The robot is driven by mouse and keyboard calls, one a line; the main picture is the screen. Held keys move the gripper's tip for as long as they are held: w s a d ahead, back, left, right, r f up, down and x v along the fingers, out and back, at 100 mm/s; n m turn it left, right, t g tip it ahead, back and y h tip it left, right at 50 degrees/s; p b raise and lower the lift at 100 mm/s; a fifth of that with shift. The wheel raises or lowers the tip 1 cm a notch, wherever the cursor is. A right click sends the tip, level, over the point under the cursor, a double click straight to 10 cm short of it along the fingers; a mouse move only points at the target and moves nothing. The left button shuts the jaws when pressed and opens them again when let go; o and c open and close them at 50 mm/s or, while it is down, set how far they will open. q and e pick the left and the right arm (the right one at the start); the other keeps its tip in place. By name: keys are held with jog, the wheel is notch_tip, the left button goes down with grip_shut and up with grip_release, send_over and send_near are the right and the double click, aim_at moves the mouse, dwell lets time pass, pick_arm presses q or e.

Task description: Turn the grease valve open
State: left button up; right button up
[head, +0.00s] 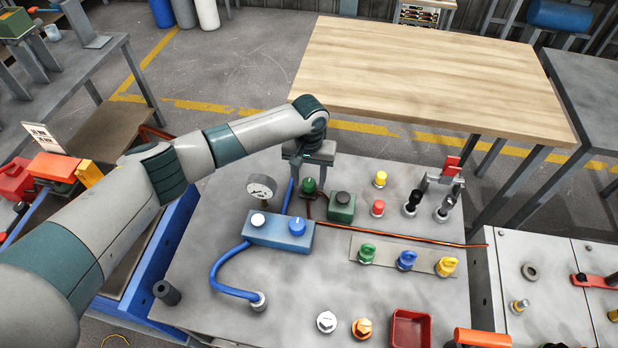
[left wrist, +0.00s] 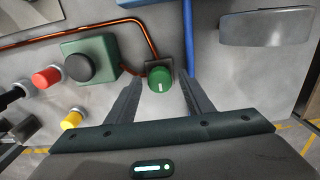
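The grease valve seems to be the round green knob (head: 309,187) on the grey panel, by a green box (head: 342,207) with a dark button. In the left wrist view the knob (left wrist: 160,80) carries a white line pointing roughly along the fingers and sits on a dark square base. My left gripper (head: 307,172) points down over the knob. In the left wrist view its two fingers (left wrist: 160,86) are apart, one on each side of the knob near the tips. Whether they touch it I cannot tell. My right gripper is in neither view.
A copper pipe (left wrist: 80,25) and a blue hose (left wrist: 188,45) run close to the knob. A gauge (head: 262,188) and a blue box (head: 279,232) with knobs stand to the left. Yellow and red buttons (head: 378,208) and small levers (head: 412,203) stand to the right.

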pick_arm(q)
jog(key=c, duration=0.9)
jog(key=shift+m, duration=0.4)
jog(key=m+p, duration=0.1)
jog(key=m, duration=0.1)
jog(key=shift+r+m, duration=0.1)
jog(key=shift+m, duration=0.2)
jog(key=m, duration=0.3)
jog(key=shift+m+p, duration=0.3)
jog(key=m, duration=1.1)
